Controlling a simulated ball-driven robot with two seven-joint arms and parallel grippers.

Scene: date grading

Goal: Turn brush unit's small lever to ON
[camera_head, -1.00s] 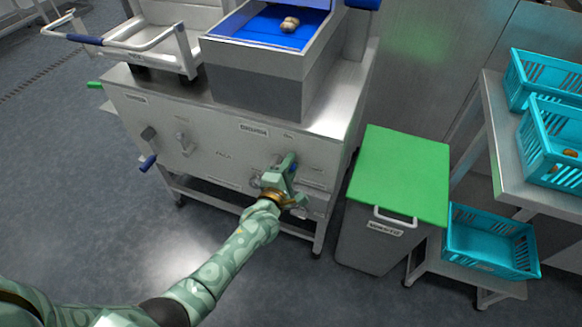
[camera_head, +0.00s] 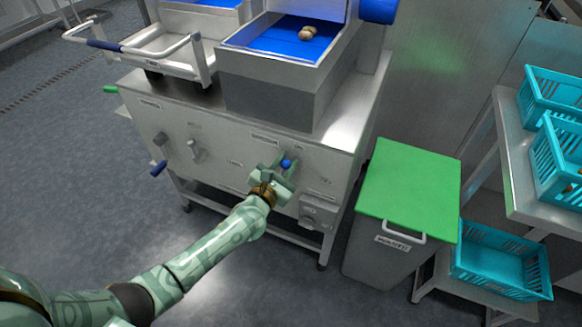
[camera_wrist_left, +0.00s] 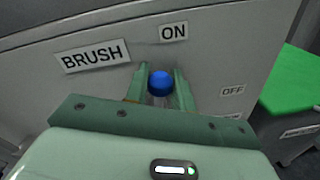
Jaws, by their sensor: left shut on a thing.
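The brush unit's small lever has a blue ball knob (camera_wrist_left: 160,83), which also shows in the head view (camera_head: 286,163) on the front panel. My left gripper (camera_head: 278,168) has its green fingers on both sides of the lever, just below the knob; in the left wrist view (camera_wrist_left: 160,92) it is shut on it. The lever points up towards the ON label (camera_wrist_left: 173,32). The OFF label (camera_wrist_left: 232,91) is to the right. The BRUSH label (camera_wrist_left: 95,56) is to the upper left. The lever's pivot is hidden behind the gripper. My right gripper is not in view.
A grey bin with a green lid (camera_head: 410,185) stands close on the right. Cyan crates (camera_head: 500,268) are on the far-right rack. Floor in front is clear.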

